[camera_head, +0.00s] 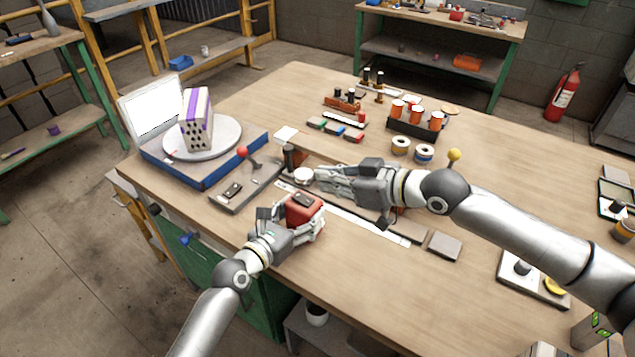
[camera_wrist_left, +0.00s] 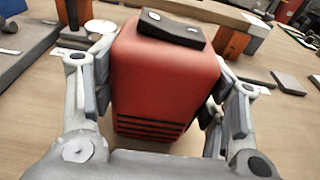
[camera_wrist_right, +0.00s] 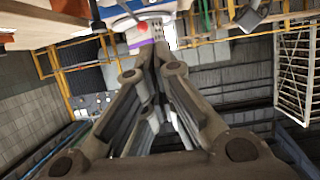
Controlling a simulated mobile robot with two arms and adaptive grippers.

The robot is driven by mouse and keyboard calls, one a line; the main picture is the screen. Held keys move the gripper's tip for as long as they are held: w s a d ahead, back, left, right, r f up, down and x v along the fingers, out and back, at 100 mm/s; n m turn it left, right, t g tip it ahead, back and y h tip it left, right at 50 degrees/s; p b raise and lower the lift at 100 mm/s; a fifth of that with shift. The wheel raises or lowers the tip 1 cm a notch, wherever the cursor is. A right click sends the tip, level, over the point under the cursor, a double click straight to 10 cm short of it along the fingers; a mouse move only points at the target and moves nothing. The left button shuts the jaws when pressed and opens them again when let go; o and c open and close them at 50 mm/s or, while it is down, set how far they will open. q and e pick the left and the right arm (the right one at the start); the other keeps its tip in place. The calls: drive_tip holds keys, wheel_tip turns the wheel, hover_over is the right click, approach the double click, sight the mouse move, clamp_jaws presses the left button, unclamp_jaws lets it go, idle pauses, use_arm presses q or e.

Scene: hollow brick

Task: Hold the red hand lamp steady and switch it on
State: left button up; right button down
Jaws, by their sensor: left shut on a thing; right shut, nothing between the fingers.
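The red hand lamp (camera_head: 303,210) is a red box with a dark switch plate on top, near the table's front edge. In the left wrist view the lamp (camera_wrist_left: 165,75) fills the space between the fingers, and dark slots show low on its near face. My left gripper (camera_head: 296,222) is shut on the lamp's sides. The black switch plate (camera_wrist_left: 172,28) with small pale marks lies on the lamp's top. My right gripper (camera_head: 322,178) is shut and empty, behind and slightly right of the lamp, apart from it. In the right wrist view its fingers (camera_wrist_right: 155,50) meet.
A turntable (camera_head: 203,140) with a hollow brick (camera_head: 196,120) stands at the left. A grey lever plate (camera_head: 246,185) with a red knob lies left of the lamp. Orange-topped cans (camera_head: 416,122) and tape rolls stand behind.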

drive_tip(key=f+v, duration=0.1)
drive_tip(key=v, duration=0.6)
drive_tip(key=shift+s+d+f, duration=0.25)
drive_tip(key=shift+d, duration=0.1)
use_arm(q)
drive_tip(key=o, duration=1.3)
drive_tip(key=shift+o, duration=0.2)
